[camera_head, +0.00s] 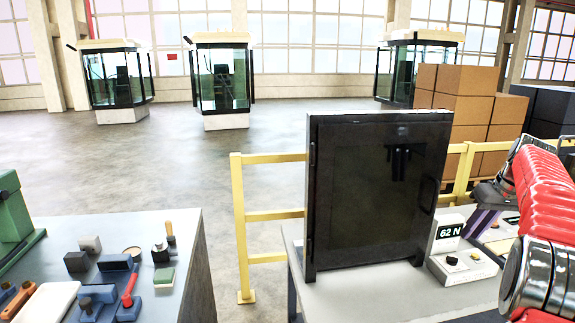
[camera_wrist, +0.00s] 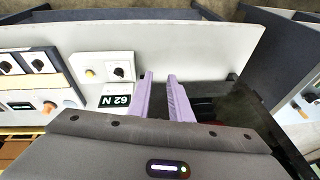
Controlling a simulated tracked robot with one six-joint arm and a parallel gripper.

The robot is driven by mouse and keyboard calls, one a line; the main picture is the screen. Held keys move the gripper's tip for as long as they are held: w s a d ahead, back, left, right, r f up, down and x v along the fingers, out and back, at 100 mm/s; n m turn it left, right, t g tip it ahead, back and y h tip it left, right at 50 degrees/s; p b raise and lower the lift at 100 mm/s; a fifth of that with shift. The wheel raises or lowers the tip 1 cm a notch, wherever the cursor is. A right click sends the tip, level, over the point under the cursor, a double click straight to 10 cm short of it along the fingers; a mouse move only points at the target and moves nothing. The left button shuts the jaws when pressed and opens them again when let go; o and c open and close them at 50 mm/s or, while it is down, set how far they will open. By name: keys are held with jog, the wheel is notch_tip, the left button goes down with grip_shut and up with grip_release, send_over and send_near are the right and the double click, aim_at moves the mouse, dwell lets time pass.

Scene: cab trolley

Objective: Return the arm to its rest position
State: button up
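My gripper (camera_wrist: 160,77) shows two purple fingers in the wrist view, with a narrow gap between them and nothing held. In the head view, the purple fingers of my gripper (camera_head: 478,224) hang at the right, beside the white control box. My red arm (camera_head: 545,190) is stretched along the right edge of the head view. The control box (camera_head: 463,265) carries a "62 N" display (camera_head: 449,231) and small knobs. In the wrist view the same display (camera_wrist: 115,101) appears upside down, left of the fingers. I cannot tell how far the fingertips are above the bench.
A tall black panel (camera_head: 375,200) stands on the grey bench (camera_head: 380,295), left of my gripper. A yellow railing (camera_head: 243,220) and cardboard boxes (camera_head: 465,103) are behind. A bench (camera_head: 180,235) with tools is at the left. Open floor (camera_head: 150,165) lies beyond.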

jog(key=s+a+f+t, duration=0.1)
jog(key=s+a+f, duration=0.1)
jog(key=s+a, duration=1.4)
jog(key=s+a+f+t+h, duration=0.1)
jog(key=s+a+f, duration=0.1)
jog(key=s+a, duration=1.5)
jog(key=shift+a, duration=2.7)
